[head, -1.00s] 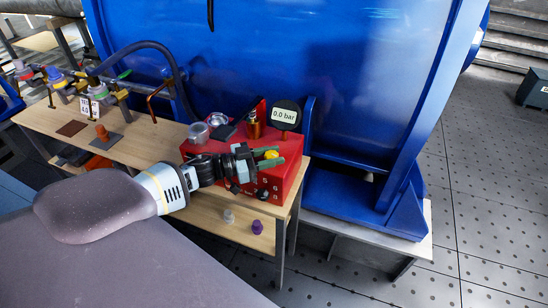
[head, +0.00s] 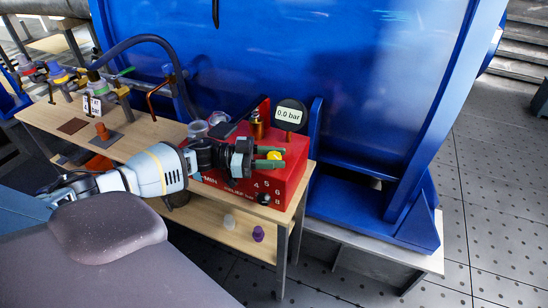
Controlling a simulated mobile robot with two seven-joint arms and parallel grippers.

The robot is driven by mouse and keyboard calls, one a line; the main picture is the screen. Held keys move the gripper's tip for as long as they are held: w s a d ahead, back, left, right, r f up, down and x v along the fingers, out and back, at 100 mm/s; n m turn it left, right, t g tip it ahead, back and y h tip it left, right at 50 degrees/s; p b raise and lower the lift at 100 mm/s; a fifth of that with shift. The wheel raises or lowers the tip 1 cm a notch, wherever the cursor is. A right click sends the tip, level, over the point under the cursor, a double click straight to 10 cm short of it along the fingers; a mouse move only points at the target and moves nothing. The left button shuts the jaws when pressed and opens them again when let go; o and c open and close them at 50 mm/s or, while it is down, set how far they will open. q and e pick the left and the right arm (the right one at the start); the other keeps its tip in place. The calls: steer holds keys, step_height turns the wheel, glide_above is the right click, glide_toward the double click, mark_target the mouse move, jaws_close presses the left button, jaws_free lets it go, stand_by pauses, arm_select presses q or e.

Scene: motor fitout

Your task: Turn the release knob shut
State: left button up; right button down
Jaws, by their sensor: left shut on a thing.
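The red box (head: 285,183) stands on the wooden bench, with a gauge (head: 290,115) reading 0.0 bar on top. The fingers hide part of the knob. A black knob (head: 264,198) is on the front face below, apart from the gripper. My right gripper is not in view.
A brass fitting (head: 257,125) stands beside the gauge. A blue tank (head: 330,60) rises close behind the box. White (head: 229,221) and purple (head: 258,233) pieces lie on the lower shelf. Hoses and valves fill the bench's left end. The floor at right is clear.

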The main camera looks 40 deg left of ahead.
arm_select(q)
steer(key=o, duration=1)
steer(key=shift+c, duration=0.2)
steer(key=b+v, duration=0.1)
steer(key=v, duration=0.5)
steer(key=shift+s+f, duration=0.1)
steer(key=shift+v, duration=0.85)
